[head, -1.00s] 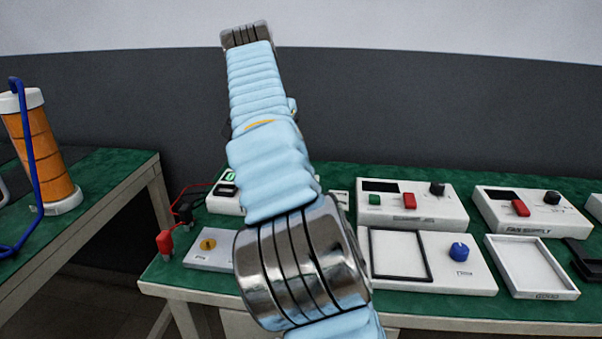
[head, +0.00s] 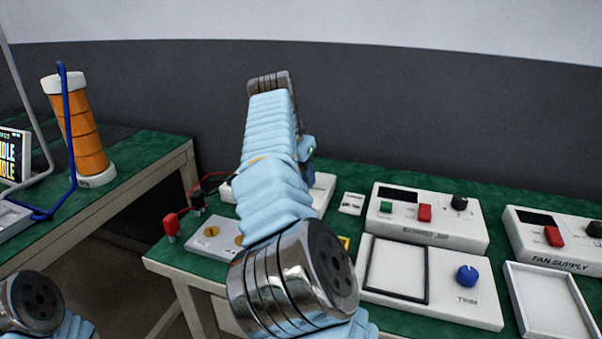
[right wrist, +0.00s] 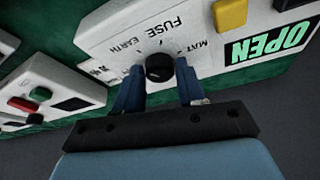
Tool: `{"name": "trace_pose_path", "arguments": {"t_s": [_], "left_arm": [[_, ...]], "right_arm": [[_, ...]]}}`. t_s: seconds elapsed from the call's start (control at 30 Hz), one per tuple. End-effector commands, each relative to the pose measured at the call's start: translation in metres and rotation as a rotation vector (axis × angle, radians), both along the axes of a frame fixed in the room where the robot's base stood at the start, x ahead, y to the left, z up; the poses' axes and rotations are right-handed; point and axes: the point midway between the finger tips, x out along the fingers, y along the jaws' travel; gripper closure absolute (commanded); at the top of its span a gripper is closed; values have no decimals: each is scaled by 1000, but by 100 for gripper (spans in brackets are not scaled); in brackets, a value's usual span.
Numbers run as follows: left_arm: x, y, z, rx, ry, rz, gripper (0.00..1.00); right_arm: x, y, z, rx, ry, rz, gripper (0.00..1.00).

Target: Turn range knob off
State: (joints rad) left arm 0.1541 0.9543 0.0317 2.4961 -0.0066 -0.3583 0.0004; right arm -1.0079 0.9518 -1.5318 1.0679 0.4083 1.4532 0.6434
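The range knob (right wrist: 159,68) is a round black knob on a white meter (right wrist: 105,35), with FUSE and EARTH among the labels around it. My right gripper (right wrist: 160,72) points at the panel with its two blue fingers apart, one on each side of the knob. Narrow gaps seem to show between the fingertips and the knob; I cannot tell whether either touches. In the head view my right arm covers most of the meter (head: 322,192) and hides the knob and the fingers. My left gripper is out of view.
The meter's display (right wrist: 268,45) reads OPEN, beside a yellow button (right wrist: 230,14). In the head view, a supply box (head: 440,232) and a tray panel with a blue knob (head: 467,275) stand right. Red and black leads (head: 172,224) lie left. An orange canister (head: 82,140) stands on another table.

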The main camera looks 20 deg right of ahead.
Motion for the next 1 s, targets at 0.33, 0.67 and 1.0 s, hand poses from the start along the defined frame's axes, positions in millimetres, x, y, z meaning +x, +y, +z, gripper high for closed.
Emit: {"name": "trace_pose_path", "arguments": {"t_s": [0.33,0.67,1.0], "left_arm": [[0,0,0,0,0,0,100],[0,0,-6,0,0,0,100],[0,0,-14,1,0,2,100]], "right_arm": [[0,0,0,0,0,2,97],[-1,0,0,4,-2,108,97],[-2,-2,0,6,-3,395,97]]}}
